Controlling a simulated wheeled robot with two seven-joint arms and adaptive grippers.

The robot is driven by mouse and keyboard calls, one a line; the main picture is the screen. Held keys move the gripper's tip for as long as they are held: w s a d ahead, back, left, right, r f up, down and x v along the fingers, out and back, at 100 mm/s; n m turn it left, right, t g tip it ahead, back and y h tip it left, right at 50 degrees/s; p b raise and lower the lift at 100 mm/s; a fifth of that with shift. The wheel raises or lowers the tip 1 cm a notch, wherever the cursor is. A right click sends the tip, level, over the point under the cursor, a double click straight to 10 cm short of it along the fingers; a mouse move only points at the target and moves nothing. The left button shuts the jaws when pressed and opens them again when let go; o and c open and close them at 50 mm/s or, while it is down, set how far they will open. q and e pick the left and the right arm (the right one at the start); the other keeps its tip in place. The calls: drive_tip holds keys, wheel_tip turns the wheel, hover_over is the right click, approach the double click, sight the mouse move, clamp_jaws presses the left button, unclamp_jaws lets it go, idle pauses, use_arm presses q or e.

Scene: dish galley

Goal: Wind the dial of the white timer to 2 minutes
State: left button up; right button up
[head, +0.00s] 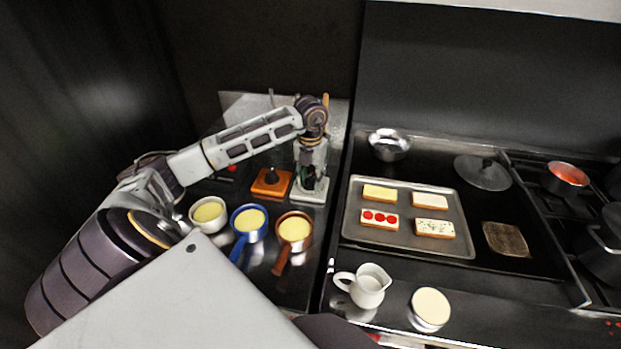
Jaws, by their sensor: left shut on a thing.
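The white timer (309,196) stands at the back of the dark counter, to the right of an orange timer. Its pale base shows, but its dial is mostly hidden by my gripper. My left gripper (308,181) points down over the white timer from above, its fingers closed around the dial. The dial's setting cannot be read from here. My right gripper is not in view.
The orange timer (271,182) with a black knob sits close on the left. Cream-filled pans, one blue (249,221) and one copper (294,230), stand in front beside a white bowl (208,213). A tray (407,243) of topped bread and a white jug (367,287) are right.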

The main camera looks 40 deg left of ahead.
sight(310, 177)
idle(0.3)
use_arm(q)
drive_tip(key=o, duration=1.1)
drive_tip(key=shift+c, duration=0.2)
wheel_tip(310, 177, up, 12)
idle(0.5)
